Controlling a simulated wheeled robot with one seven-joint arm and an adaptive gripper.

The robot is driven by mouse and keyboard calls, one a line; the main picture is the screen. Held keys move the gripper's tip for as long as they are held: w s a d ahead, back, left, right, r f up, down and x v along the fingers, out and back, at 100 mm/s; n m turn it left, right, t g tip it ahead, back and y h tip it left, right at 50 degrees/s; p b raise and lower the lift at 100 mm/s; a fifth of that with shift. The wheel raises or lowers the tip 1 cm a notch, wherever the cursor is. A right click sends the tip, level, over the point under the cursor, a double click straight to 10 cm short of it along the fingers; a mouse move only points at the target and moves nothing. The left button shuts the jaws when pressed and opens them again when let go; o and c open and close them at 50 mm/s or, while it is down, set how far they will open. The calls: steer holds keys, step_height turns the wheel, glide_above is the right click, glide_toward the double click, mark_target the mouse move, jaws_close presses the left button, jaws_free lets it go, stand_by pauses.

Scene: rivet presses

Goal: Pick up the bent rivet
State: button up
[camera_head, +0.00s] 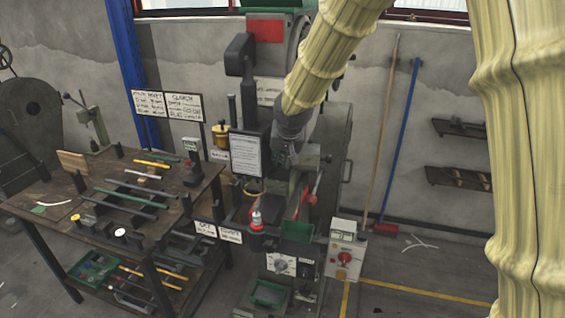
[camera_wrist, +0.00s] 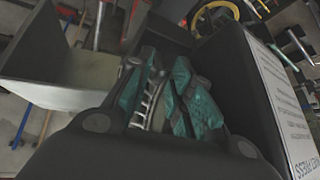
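In the head view my gripper (camera_head: 286,157) is at the front of the tall press (camera_head: 330,140), just right of a white notice board; its fingertips are hard to make out there. In the wrist view two dark fingers with teal inner faces stand a little apart, with my gripper's gap (camera_wrist: 162,80) between them. A pale ribbed strip (camera_wrist: 148,105) shows in this gap; I cannot tell whether it touches the fingers. I cannot make out a bent rivet in either view; it may be hidden by the gripper or too small.
A workbench (camera_head: 125,250) with rods and tools stands at left. A control box (camera_head: 344,256) with a red knob is at lower right. In the wrist view a notice board (camera_wrist: 283,100) is close at right and a grey box (camera_wrist: 50,62) at left.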

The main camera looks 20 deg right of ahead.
steer(key=c, duration=0.4)
steer(key=shift+c, duration=0.2)
steer(key=shift+r, duration=0.1)
